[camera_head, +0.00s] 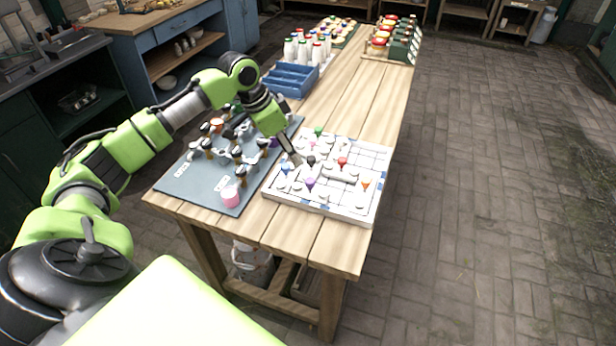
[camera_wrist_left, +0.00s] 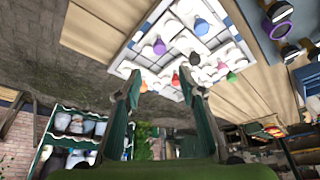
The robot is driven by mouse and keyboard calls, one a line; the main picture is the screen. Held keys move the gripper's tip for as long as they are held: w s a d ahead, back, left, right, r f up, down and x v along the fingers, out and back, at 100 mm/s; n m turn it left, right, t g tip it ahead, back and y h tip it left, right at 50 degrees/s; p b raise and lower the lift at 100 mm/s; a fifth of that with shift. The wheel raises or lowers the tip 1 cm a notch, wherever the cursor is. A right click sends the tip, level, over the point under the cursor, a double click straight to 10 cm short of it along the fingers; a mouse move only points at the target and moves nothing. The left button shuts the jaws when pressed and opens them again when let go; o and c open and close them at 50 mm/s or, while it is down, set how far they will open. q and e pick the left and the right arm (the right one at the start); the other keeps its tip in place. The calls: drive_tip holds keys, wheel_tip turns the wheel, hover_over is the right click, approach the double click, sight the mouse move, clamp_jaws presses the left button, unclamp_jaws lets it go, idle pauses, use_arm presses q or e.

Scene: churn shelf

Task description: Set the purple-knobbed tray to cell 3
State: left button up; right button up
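The white gridded board (camera_head: 330,208) lies on the wooden table and holds several small white trays with coloured knobs. The purple-knobbed tray (camera_head: 309,184) is near the board's front middle; its purple knob also shows in the left wrist view (camera_wrist_left: 159,46). Red (camera_head: 342,161), orange (camera_head: 365,185), blue (camera_head: 285,169), green (camera_head: 318,132) and black (camera_head: 311,160) knobs stand around it. My left gripper (camera_head: 297,159) is above the board's left part, behind the purple knob. In the left wrist view its fingers (camera_wrist_left: 158,84) are apart with nothing clearly between them. Cell numbers are not readable. My right gripper is not in view.
A grey mat (camera_head: 190,189) with several dark-knobbed pieces and a pink cup (camera_head: 231,195) lies left of the board. A blue crate (camera_head: 288,80) and white bottles (camera_head: 303,50) stand farther back. The table's middle, behind the board, has free room.

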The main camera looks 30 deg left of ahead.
sight(310, 180)
use_arm(q)
drive_tip(key=p+x, duration=0.2)
drive_tip(key=x, duration=0.9)
drive_tip(key=shift+d+f+p, duration=0.1)
drive_tip(key=shift+f+p, duration=0.05)
drive_tip(key=shift+p, duration=0.15)
drive_tip(key=shift+x, duration=0.8)
drive_tip(key=shift+s, duration=0.1)
